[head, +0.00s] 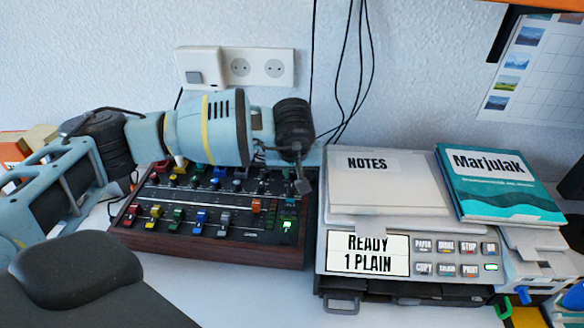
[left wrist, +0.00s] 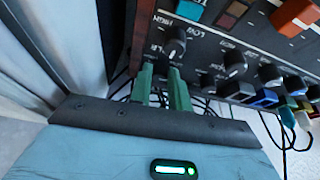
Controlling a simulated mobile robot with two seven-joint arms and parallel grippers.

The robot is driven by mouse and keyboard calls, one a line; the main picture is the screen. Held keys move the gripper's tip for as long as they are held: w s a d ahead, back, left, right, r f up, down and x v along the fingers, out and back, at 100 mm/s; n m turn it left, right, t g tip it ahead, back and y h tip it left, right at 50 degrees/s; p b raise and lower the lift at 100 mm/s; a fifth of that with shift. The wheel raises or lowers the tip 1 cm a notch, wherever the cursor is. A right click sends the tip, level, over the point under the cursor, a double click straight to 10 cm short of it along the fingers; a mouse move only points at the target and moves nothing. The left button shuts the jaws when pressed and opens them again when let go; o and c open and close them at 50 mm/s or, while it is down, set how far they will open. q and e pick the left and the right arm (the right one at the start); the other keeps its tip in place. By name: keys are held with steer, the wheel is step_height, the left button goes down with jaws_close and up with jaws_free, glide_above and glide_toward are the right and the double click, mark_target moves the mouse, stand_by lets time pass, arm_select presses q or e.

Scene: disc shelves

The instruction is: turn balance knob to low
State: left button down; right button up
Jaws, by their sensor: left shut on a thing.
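The dark mixer (head: 200,232) with wooden sides, several knobs and coloured sliders stands on the white table, left of centre in the head view. My left gripper (head: 303,184) reaches over it from the left, with its fingertips down at its right end. In the left wrist view the green fingers (left wrist: 162,84) of the left gripper are at the panel edge, close together. A black knob (left wrist: 175,46) with LOW and HIGH lettering near it shows just beyond the fingertips. The fingers partly hide the panel, so the exact grip on the knob is hard to see. My right gripper is out of view.
A printer (head: 370,250) with a READY display stands close on the right of the mixer, with a NOTES pad (head: 385,185) and a teal book (head: 500,185) on top. Wall sockets (head: 255,67) and hanging black cables (head: 345,80) are behind.

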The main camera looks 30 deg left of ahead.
arm_select(q)
steer(key=shift+n+y, duration=0.3)
steer(key=shift+n, duration=0.2)
steer(key=c, duration=1.6)
jaws_free()
steer(key=shift+r, duration=0.1)
steer(key=v, duration=0.7)
steer(key=shift+r, duration=0.35)
